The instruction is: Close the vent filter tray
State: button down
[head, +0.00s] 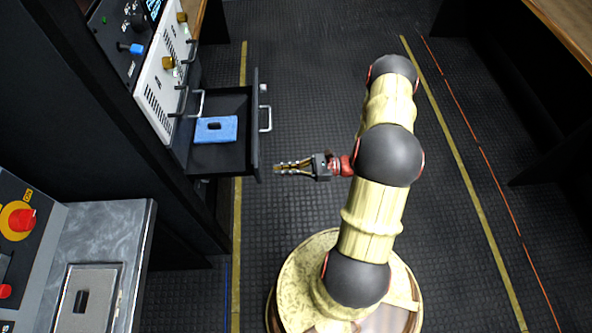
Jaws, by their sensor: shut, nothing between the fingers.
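The vent filter tray (219,158) is a black drawer pulled out from the dark rack at the left. Its front panel (256,125) faces right and carries a pale bar handle (265,118). A blue pad with a dark oblong piece on it (229,136) lies inside the tray. My gripper (278,168) is shut and empty. In the picture it lies just right of the lower end of the front panel, pointing left. I cannot tell whether it touches the panel or how its height compares.
White and dark equipment panels with knobs and handles (168,63) sit in the rack above the tray. A grey metal counter (118,229) with a red-button panel (21,221) stands at lower left. Wooden-topped desks (570,28) edge the right. Dark floor (310,80) around the gripper is open.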

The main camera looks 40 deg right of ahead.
aim_at(201, 175)
jog(key=shift+b+x, duration=0.45)
jog(key=shift+x, duration=1.55)
jog(key=shift+a, duration=0.1)
jog(key=p+x, duration=0.1)
jog(key=x, duration=2.1)
jog(key=shift+w+a+p, duration=0.15)
jog(key=shift+w+p, duration=0.05)
jog(key=shift+p, duration=0.15)
jog(key=shift+w+a, duration=0.3)
jog(key=shift+a, duration=0.05)
